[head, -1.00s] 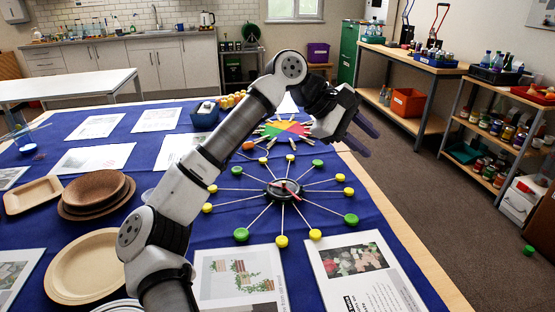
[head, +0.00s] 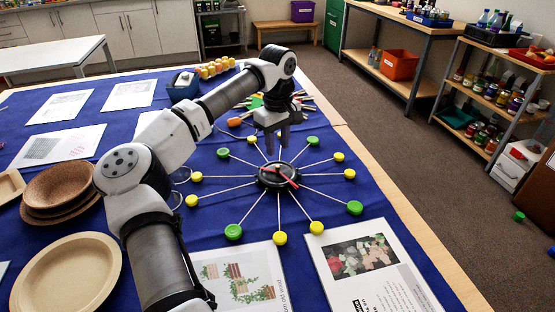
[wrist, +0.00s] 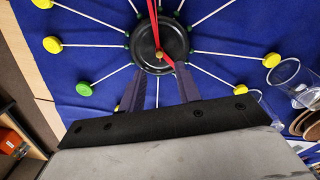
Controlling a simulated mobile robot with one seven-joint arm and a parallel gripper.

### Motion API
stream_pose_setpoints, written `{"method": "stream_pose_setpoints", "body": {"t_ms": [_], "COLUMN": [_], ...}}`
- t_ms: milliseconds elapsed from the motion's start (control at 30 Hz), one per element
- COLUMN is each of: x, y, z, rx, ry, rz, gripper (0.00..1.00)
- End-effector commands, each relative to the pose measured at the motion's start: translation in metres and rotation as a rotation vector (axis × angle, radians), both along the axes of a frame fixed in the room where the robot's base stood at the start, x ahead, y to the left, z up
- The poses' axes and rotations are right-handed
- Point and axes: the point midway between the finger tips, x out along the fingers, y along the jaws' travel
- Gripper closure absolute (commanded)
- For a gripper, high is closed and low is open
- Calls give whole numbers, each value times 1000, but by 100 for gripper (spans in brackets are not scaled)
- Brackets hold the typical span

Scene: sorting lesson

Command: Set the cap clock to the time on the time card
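The cap clock is a black round hub (head: 266,181) with pale sticks fanning out to yellow and green bottle caps, lying on the blue cloth. Thin red hands (head: 288,178) cross the hub; one points toward the lower right in the head view. The hub (wrist: 145,44) and red hands (wrist: 153,22) also show in the wrist view. My gripper (head: 276,151) points down near the hub's far side, open and empty. In the wrist view its two fingers (wrist: 160,88) stand apart beside the hub's edge. I cannot pick out the time card among the printed sheets.
Picture sheets (head: 372,285) lie at the near edge. Brown bowls (head: 58,184) and a round plate (head: 68,275) are at left. A clear glass (wrist: 291,78) stands close by in the wrist view.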

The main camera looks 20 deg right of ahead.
Motion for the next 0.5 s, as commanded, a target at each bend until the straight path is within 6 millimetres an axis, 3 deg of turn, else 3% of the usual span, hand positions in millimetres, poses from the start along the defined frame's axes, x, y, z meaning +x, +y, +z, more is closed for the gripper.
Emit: {"method": "stream_pose_setpoints", "body": {"t_ms": [200, 500], "x": [0, 0], "y": [0, -1], "z": [-40, -60], "rx": [-2, -2], "ry": [1, -1], "rz": [-1, -1], "gripper": [67, 67]}}
